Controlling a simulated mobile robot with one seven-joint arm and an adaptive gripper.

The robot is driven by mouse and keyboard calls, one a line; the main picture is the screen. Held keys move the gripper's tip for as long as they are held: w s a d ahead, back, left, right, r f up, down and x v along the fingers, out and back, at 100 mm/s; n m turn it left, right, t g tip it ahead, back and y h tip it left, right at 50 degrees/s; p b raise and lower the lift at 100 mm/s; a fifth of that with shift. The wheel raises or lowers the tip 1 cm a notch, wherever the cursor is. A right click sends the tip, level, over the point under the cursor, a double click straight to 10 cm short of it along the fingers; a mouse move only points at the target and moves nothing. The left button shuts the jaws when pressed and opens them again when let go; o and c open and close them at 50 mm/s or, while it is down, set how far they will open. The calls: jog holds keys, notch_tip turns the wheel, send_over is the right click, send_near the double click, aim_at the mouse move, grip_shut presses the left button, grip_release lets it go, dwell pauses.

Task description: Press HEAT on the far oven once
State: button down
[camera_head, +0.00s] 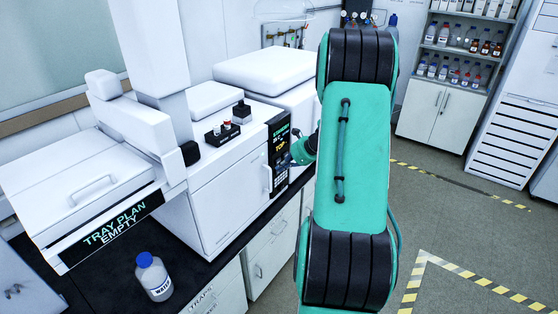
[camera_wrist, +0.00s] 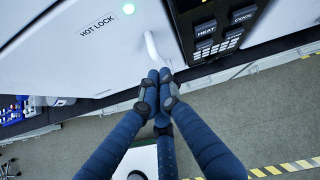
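The HEAT key (camera_wrist: 205,30) is on the black oven panel at the upper right of the wrist view, with the COOL key (camera_wrist: 243,15) to its right. My gripper (camera_wrist: 160,77) has its fingertips together with nothing seen between them. The tips are below and left of HEAT, at the lower end of the white door handle (camera_wrist: 152,47); contact with it cannot be told. In the head view, a white oven (camera_head: 228,195) with a lit black panel (camera_head: 279,140) stands mid-bench. My arm's wrist is beside that panel, and the fingers are hard to make out.
Another white unit (camera_head: 268,70) stands behind the oven. A blue-capped bottle (camera_head: 153,277) stands on the dark bench at the front. Floor at right is clear, with striped tape (camera_head: 490,287).

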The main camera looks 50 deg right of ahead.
jog(key=s+d+f+m+h+p, duration=0.1)
jog(key=s+d+f+m, duration=0.3)
jog(key=d, duration=0.5)
jog(key=shift+s+f, duration=0.5)
jog(key=shift+s, duration=0.3)
jog(key=shift+w+a, duration=0.1)
jog(key=shift+w, duration=0.1)
jog(key=w, duration=0.8)
jog(key=shift+w+p, duration=0.25)
jog(key=shift+p, duration=0.1)
jog(key=shift+w, duration=0.85)
dwell(1.5)
jog(key=shift+s, duration=0.1)
dwell(0.3)
jog(key=shift+s, duration=0.75)
jog(key=shift+s, duration=2.5)
